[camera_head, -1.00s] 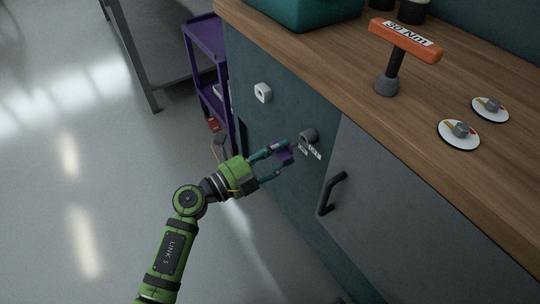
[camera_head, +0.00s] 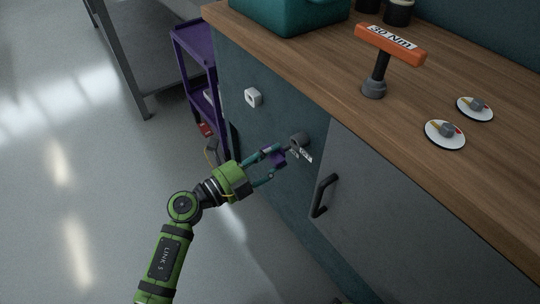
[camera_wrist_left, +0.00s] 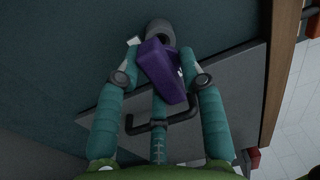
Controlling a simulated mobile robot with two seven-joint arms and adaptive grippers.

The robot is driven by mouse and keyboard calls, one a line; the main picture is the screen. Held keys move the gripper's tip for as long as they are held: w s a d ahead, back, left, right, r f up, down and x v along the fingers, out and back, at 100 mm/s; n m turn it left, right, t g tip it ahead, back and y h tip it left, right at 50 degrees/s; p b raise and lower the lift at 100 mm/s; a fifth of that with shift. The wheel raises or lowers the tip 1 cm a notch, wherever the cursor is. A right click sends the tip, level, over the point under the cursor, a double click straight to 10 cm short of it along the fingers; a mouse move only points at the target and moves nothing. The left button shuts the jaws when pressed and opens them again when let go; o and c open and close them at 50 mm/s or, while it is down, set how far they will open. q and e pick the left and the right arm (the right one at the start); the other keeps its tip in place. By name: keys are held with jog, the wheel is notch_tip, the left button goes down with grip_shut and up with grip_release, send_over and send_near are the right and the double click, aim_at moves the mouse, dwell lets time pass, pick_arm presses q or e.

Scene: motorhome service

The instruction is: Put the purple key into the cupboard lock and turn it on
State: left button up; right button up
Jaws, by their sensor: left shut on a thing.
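The purple key (camera_head: 278,158) is held in my left gripper (camera_head: 269,166), whose teal fingers are shut on it. In the left wrist view the key's purple head (camera_wrist_left: 163,70) sits between the fingers and points toward the grey lock. The cupboard lock (camera_head: 299,140) is a dark grey round barrel on the teal front panel, with small white labels just below it. It also shows at the top of the left wrist view (camera_wrist_left: 159,31). The key is right in front of the lock; the head hides its tip, so I cannot tell whether it is inside. My right gripper is not in view.
A grey cupboard door (camera_head: 400,195) with a black handle (camera_head: 322,195) is right of the lock. A white square fitting (camera_head: 253,97) is on the panel. An orange-handled torque tool (camera_head: 388,50) stands on the wooden worktop (camera_head: 330,70). A purple cart (camera_head: 196,45) is behind; floor at left is clear.

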aim_at(284, 148)
pick_arm(q)
jog(key=shift+p, duration=0.3)
dwell(0.4)
jog(key=shift+w+d, duration=0.15)
jog(key=shift+x, duration=1.6)
jog(key=shift+w+d, duration=0.1)
jog(key=o, duration=1.2)
jog(key=shift+f, duration=0.1)
